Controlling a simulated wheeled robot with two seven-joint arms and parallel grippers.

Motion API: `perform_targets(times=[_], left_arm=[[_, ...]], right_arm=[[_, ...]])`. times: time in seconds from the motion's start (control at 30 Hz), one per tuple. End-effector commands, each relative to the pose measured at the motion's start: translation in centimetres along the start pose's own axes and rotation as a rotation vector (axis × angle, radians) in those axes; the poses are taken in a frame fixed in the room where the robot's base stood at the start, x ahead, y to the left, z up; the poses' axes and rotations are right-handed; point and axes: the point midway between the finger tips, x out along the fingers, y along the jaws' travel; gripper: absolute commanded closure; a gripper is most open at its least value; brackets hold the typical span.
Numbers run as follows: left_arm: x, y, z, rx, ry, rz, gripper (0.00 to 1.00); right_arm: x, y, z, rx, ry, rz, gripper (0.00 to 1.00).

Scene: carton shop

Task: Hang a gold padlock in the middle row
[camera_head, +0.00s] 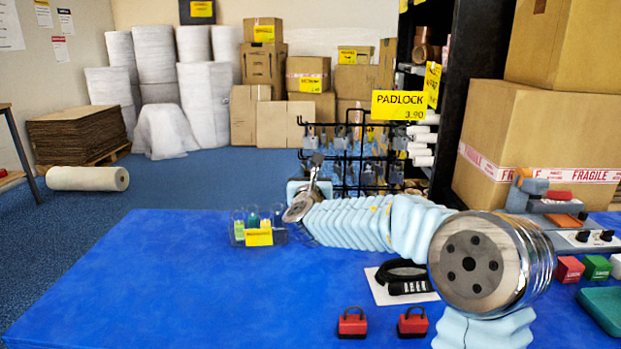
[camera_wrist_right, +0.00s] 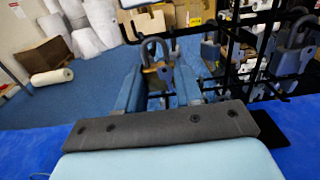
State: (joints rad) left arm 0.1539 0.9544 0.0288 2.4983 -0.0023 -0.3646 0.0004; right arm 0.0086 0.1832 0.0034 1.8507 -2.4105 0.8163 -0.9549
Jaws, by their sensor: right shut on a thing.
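The black wire rack (camera_head: 335,181) stands at the table's far edge under a yellow PADLOCK sign (camera_head: 397,104). Grey-looking padlocks (camera_head: 341,139) hang on its upper and lower prongs. My right gripper (camera_head: 314,186) is at the rack's left front. It is shut on a padlock, whose shackle (camera_wrist_right: 154,46) stands up between the fingers in the right wrist view. The rack's prongs and other hanging padlocks (camera_wrist_right: 293,60) are close on the right there. My left gripper is out of view.
A clear tray (camera_head: 280,237) of small coloured items stands left of my arm. Cartons (camera_head: 540,120) stand at the right. The table's left is clear.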

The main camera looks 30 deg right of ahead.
Motion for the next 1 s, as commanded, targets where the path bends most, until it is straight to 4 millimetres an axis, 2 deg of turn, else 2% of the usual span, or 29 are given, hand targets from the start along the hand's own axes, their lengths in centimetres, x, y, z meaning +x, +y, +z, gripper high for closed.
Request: perform_targets(times=[0.03, 0.2, 0.57, 0.67, 1.0], left_arm=[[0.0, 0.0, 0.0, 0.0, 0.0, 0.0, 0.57], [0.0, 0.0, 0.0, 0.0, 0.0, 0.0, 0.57], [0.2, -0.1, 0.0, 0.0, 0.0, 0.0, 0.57], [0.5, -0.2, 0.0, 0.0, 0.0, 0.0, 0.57], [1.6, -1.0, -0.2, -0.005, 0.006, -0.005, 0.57]], right_arm=[[0.0, 0.0, 0.0, 0.0, -0.001, 0.0, 0.6], [0.0, 0.0, 0.0, 0.0, 0.0, 0.0, 0.35], [-0.6, 0.0, 0.0, 0.001, -0.001, 0.0, 0.35], [-2.1, 0.1, -0.1, 0.002, -0.002, 0.003, 0.35], [-10.2, 0.0, -0.1, 0.002, -0.002, 0.002, 0.35]])
